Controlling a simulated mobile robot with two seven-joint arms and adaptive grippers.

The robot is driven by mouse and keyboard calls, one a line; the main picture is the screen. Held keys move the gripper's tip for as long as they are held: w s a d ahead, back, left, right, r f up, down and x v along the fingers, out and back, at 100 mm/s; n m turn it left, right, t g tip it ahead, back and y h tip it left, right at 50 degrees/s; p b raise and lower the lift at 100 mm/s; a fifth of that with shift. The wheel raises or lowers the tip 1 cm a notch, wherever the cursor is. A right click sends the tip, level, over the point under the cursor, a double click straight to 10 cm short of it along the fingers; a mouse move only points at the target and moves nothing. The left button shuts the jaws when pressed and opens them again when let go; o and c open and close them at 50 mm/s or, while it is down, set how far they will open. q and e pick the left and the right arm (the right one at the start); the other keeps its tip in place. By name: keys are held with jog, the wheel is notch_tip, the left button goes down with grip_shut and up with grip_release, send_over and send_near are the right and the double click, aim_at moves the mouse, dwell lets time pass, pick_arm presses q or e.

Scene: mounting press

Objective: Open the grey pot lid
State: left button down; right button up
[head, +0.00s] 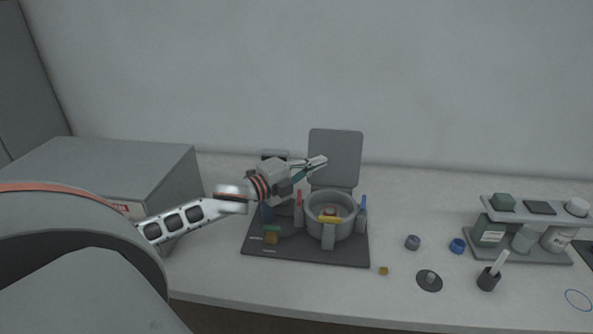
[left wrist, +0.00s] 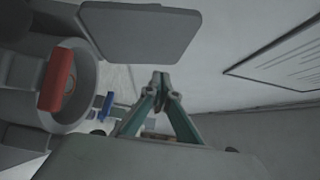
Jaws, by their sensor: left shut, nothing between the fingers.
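The grey pot (head: 327,219) stands on a dark base plate (head: 310,252) in the head view, its mouth uncovered. Its flat grey lid (head: 337,157) stands upright behind it, tilted up and open. The lid also shows at the top of the left wrist view (left wrist: 138,33), with the pot (left wrist: 90,90) at the left. My left gripper (head: 323,161) is shut and empty, in front of the lid's left side in the head view. In the left wrist view its closed fingertips (left wrist: 160,78) are below the lid, and a gap shows between them. My right gripper is not in view.
Red (head: 299,208) and blue (head: 363,208) upright parts flank the pot; a yellow part (head: 329,219) is at its front. A large grey box (head: 110,170) stands left. Small pucks, a black holder (head: 488,279) and a bottle rack (head: 525,252) stand right.

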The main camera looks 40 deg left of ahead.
pick_arm(q)
jog(key=r+v, duration=0.1)
jog(key=v, duration=0.5)
jog(key=shift+s, duration=0.3)
